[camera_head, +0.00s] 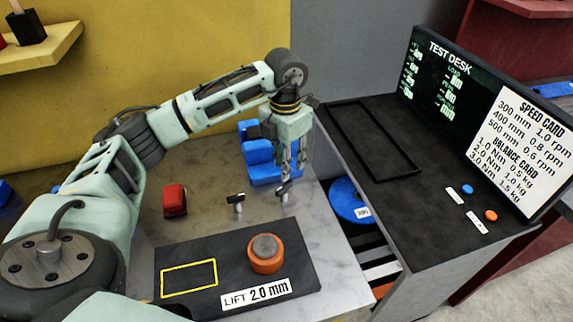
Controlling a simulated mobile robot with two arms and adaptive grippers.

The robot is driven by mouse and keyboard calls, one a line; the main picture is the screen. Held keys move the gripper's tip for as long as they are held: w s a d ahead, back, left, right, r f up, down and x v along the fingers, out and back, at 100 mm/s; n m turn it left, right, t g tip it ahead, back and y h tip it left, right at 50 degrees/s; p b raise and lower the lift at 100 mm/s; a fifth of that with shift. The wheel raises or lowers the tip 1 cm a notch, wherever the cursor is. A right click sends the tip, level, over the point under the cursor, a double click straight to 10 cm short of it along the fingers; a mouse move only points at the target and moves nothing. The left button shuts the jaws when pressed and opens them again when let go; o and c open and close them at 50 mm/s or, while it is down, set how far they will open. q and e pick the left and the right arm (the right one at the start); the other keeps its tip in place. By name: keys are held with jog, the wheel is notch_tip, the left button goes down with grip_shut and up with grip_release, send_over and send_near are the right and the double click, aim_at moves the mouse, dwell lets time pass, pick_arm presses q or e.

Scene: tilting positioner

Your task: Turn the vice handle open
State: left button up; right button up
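A blue vice (262,172) stands on the grey metal worktop, with its right side partly hidden behind my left gripper. A small dark crossbar on a silver stem (284,189), which looks like a vice handle, is at the front right of the vice. A similar T-shaped piece (237,201) stands to its left. My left gripper (293,173) points down, with its fingertips just above or at the right-hand crossbar. I cannot tell whether they touch it, or whether the fingers are shut. My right gripper is not in view.
A red block (175,200) is at left on the worktop. A black plate (192,246) in front carries an orange round piece (265,262) and a "LIFT 2.0 mm" label. At right are a dark test desk (367,180) with a screen and a blue disc (347,203) below.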

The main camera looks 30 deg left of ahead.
aim_at(285, 184)
pick_arm(q)
notch_tip(285, 184, down, 7)
jog(key=shift+s+d+r+p, duration=0.1)
jog(key=shift+s+r+p, duration=0.05)
jog(key=shift+p, duration=0.75)
jog(key=shift+f, duration=0.45)
jog(key=shift+c, duration=0.2)
grip_shut()
